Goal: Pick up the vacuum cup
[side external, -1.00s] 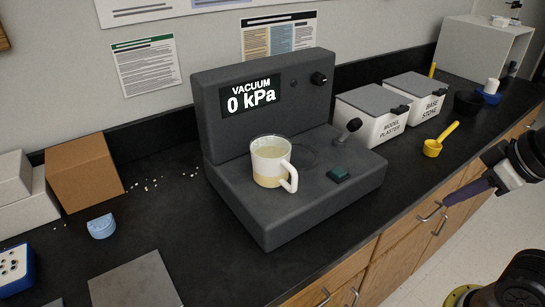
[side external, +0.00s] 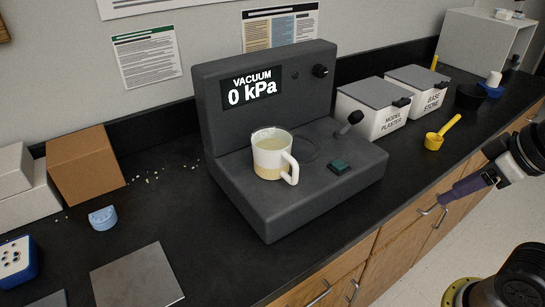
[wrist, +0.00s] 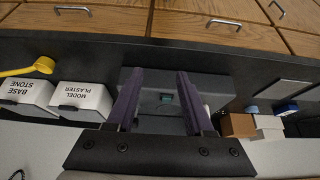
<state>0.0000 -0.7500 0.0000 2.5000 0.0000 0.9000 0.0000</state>
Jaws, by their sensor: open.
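The vacuum cup (side external: 268,160) is a clear-walled white cup with a white handle on its right side and pale cream material inside. It stands upright on the dark grey vacuum unit (side external: 305,205), whose display reads 0 kPa. My gripper (side external: 441,201) is at the right, well apart from the cup, in front of the counter's front edge. In the wrist view my gripper (wrist: 160,73) shows two purple fingers spread apart with nothing between them. The unit lies behind them, with its green button (wrist: 166,99); the cup is mostly hidden there by the right finger.
White bins of model plaster (side external: 374,112) and base stone (side external: 422,92) stand right of the unit, with a yellow scoop (side external: 436,139) in front. A grey plate (side external: 137,278), blue piece (side external: 103,218) and brown box (side external: 86,167) lie left.

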